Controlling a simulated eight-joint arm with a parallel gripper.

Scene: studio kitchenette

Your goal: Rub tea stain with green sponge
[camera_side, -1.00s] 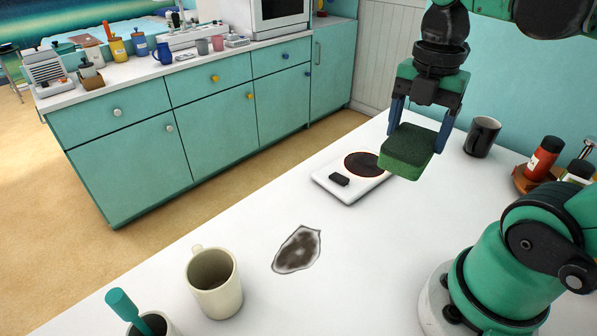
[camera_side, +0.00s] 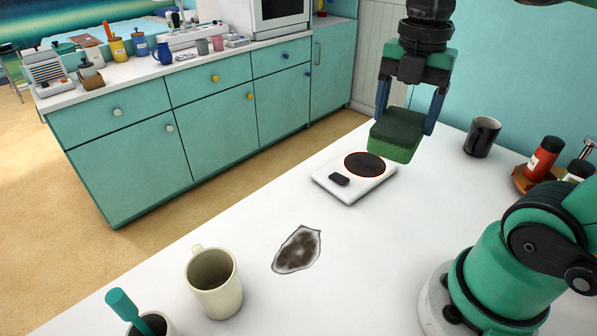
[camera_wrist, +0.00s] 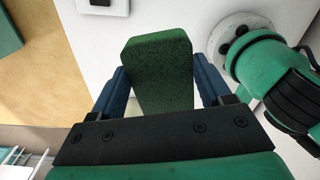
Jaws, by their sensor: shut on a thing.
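The green sponge (camera_side: 395,136) is a block with a darker top, held in the air above the white table near the hot plate. My gripper (camera_side: 408,110) is shut on it, with one blue finger on each side. In the wrist view the sponge (camera_wrist: 160,75) sits between the two fingers of my gripper (camera_wrist: 162,92). The tea stain (camera_side: 298,249) is a dark brown, irregular patch on the table, to the lower left of the sponge and apart from it. The stain does not show in the wrist view.
A white hot plate (camera_side: 347,196) with a dark red disc lies below the sponge. A cream mug (camera_side: 214,290) stands left of the stain, beside a cup with a teal-handled tool (camera_side: 125,308). A black mug (camera_side: 481,137) and a red-brown bottle (camera_side: 543,158) stand at the right.

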